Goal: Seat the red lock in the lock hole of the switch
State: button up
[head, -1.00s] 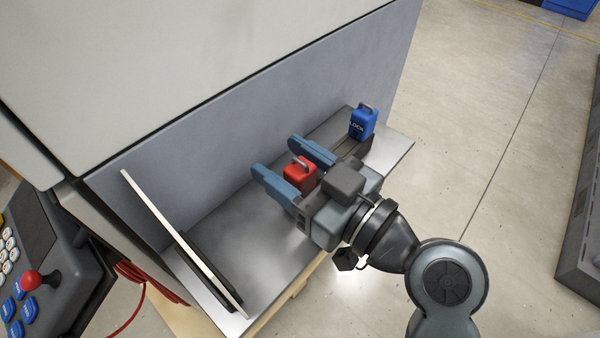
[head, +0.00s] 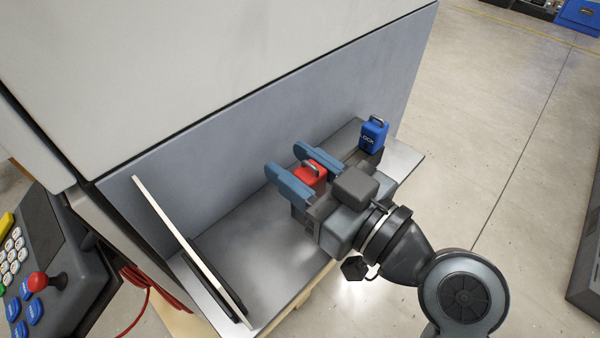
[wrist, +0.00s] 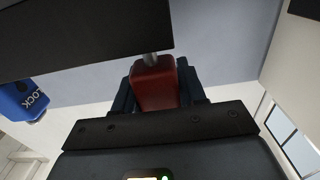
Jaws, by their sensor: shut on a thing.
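The red lock (head: 311,172) is a small red block with a grey metal shackle on top. My gripper (head: 298,172) is shut on it, with a blue finger on each side, above the metal shelf. In the wrist view the red lock (wrist: 155,86) sits between the dark blue fingers, its shackle partly cut off by a dark shape. I cannot tell whether its underside touches anything. No switch or lock hole can be made out in either view.
A blue lock (head: 373,135) stands upright on a dark holder at the shelf's right end. A thin white panel (head: 190,248) leans in a black stand on the shelf's (head: 270,270) left part. A grey wall backs the shelf.

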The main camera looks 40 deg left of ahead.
jog(key=s+d+r+b, duration=0.1)
jog(key=s+d+r, duration=0.7)
jog(key=r, duration=0.1)
jog(key=shift+d+r+b, duration=0.25)
jog(key=shift+r+b, duration=0.05)
